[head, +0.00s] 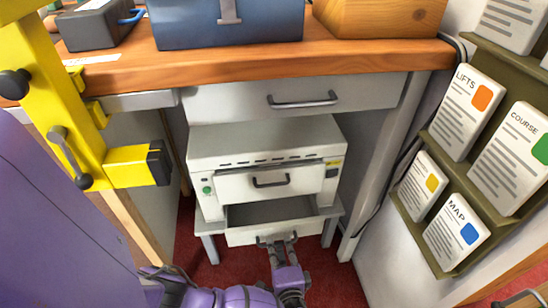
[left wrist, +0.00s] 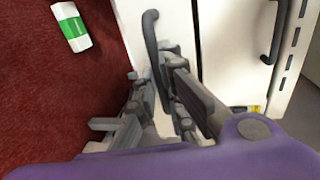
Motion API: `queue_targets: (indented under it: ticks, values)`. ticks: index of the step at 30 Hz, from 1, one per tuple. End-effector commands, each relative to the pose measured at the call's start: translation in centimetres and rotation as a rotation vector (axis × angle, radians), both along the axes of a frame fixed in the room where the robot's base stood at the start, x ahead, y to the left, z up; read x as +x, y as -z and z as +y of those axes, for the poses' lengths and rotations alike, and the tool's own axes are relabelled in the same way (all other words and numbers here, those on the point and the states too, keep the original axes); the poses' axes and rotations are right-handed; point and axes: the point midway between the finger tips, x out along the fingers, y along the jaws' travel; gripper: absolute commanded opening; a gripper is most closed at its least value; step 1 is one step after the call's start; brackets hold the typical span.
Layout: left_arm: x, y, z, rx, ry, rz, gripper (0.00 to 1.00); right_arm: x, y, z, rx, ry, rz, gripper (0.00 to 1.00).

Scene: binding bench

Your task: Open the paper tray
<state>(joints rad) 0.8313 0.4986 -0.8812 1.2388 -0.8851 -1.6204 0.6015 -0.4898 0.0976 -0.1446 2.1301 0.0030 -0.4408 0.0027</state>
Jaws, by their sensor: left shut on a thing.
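The paper tray (head: 242,237) is the low drawer of a grey-white printer-like machine (head: 262,143) under the bench. It stands partly out, and its dark, empty-looking inside shows above the front panel. My left gripper (head: 278,239) is at the tray's front, shut on its dark bar handle. In the left wrist view the handle (left wrist: 153,42) runs down between the fingers of my left gripper (left wrist: 158,88), which hide its lower end. My right gripper is not in view.
Above the tray, a closed front panel (head: 232,184) has its own handle. A closed bench drawer (head: 235,99) is higher. A yellow frame (head: 62,90) stands left, a leaflet rack (head: 420,190) right. A white-green pack (left wrist: 72,27) lies on the red floor.

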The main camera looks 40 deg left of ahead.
Motion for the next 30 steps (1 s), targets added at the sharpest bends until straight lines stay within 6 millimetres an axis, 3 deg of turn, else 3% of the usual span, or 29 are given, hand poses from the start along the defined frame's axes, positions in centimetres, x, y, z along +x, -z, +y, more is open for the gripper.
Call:
queue_targets:
  ticks: [3,10,26,27,30]
  values:
    - [-2.2,0.1,-2.6,-0.005,0.001,0.005,0.0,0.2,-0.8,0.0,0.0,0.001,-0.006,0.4]
    - [-4.7,0.2,-5.6,-0.004,0.002,0.005,0.0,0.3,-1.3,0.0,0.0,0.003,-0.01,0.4]
    - [-5.7,0.3,-6.7,-0.003,0.003,0.004,0.0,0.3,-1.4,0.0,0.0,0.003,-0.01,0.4]
    - [-5.7,0.3,-6.7,-0.003,0.003,0.004,0.1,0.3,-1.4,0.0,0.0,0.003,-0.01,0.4]
    - [-5.7,0.3,-6.7,-0.002,0.003,0.004,0.23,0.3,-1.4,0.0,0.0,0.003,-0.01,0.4]
